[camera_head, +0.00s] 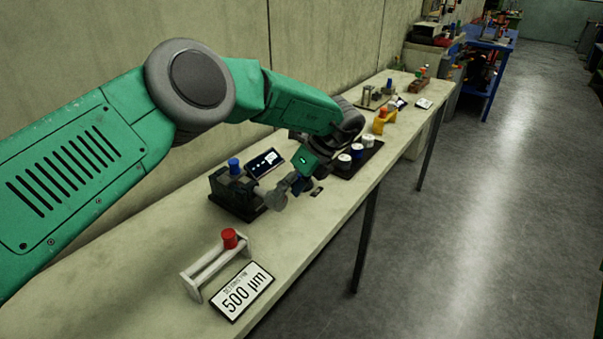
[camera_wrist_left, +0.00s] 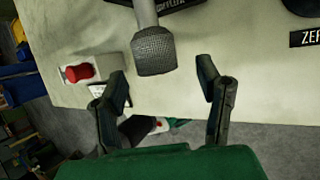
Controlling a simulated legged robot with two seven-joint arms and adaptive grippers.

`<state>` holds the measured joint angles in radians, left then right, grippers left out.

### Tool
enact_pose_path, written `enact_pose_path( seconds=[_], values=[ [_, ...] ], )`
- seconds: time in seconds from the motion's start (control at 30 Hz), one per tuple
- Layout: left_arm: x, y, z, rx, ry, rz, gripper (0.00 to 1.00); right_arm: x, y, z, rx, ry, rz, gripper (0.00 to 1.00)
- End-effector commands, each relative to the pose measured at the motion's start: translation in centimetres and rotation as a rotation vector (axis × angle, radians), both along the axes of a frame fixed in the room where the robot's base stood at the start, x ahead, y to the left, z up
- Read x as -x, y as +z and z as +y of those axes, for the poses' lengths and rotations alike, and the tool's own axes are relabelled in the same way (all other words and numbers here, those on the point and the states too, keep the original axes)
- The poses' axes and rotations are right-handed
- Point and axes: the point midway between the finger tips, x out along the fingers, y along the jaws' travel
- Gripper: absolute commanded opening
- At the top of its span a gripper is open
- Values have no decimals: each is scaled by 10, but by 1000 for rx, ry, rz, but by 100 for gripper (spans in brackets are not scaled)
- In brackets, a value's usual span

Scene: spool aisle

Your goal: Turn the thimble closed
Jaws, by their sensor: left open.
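A dark bench instrument (camera_head: 232,192) with a blue knob (camera_head: 234,166) stands on the bench. The grey thimble (camera_head: 275,200) sticks out from its right side. In the left wrist view the thimble (camera_wrist_left: 155,52) is a knurled cylinder on a smooth grey shaft (camera_wrist_left: 146,12). My left gripper (camera_head: 295,187) is close beside the thimble's end in the head view. In the wrist view its two fingers (camera_wrist_left: 166,90) are spread apart and empty, with the thimble just beyond the gap between them. My right gripper is not in view.
A display (camera_head: 265,163) stands behind the instrument. A white stand with a red knob (camera_head: 229,238) and a "500 µm" card (camera_head: 243,291) lie nearer. A dark tray (camera_head: 372,151) with white and blue pieces sits beyond my gripper. The bench edge is close on the right.

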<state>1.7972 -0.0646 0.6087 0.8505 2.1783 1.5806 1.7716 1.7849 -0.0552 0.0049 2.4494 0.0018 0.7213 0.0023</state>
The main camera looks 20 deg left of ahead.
Motion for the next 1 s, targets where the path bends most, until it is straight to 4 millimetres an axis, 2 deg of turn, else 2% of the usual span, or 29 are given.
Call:
enact_pose_path(
  seconds=[0.2, 0.4, 0.6, 1.0],
  values=[
    [-14, 42, -26, 1, 0, -5, 60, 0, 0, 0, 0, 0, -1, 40],
    [-21, 64, -39, 0, -1, -1, 60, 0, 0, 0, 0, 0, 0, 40],
    [-23, 72, -43, 0, -1, 0, 60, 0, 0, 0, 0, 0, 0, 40],
    [-24, 73, -44, -1, -1, 0, 60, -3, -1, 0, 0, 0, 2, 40]
  ],
)
